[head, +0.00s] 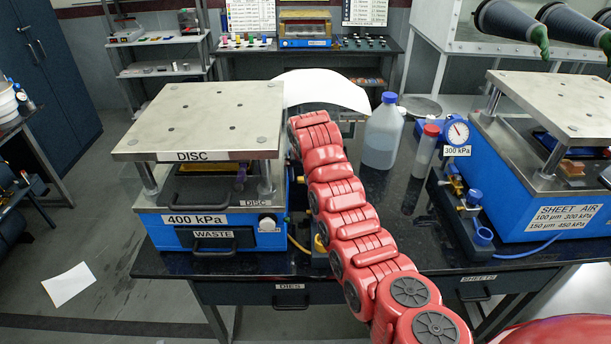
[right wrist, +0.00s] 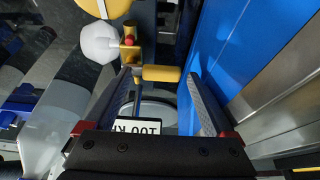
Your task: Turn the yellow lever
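The yellow lever (right wrist: 162,74) shows in the right wrist view as a short yellow handle beside a brass fitting with a red dot (right wrist: 130,42). My right gripper (right wrist: 160,76) is open around it, with one finger on each side of the handle. Narrow gaps seem to show between the handle and the fingers, though contact is hard to judge. In the head view my red right arm reaches to the right side of the DISC press (head: 200,112) and hides the gripper and the lever. My left gripper is not in view.
The blue press wall (right wrist: 235,65) stands close to the right finger. A gauge label (right wrist: 135,127) lies between the fingers. A clear bottle with a blue cap (head: 382,135) and a red-capped bottle (head: 427,150) stand right of my arm. The SHEET AIR press (head: 500,150) is further right.

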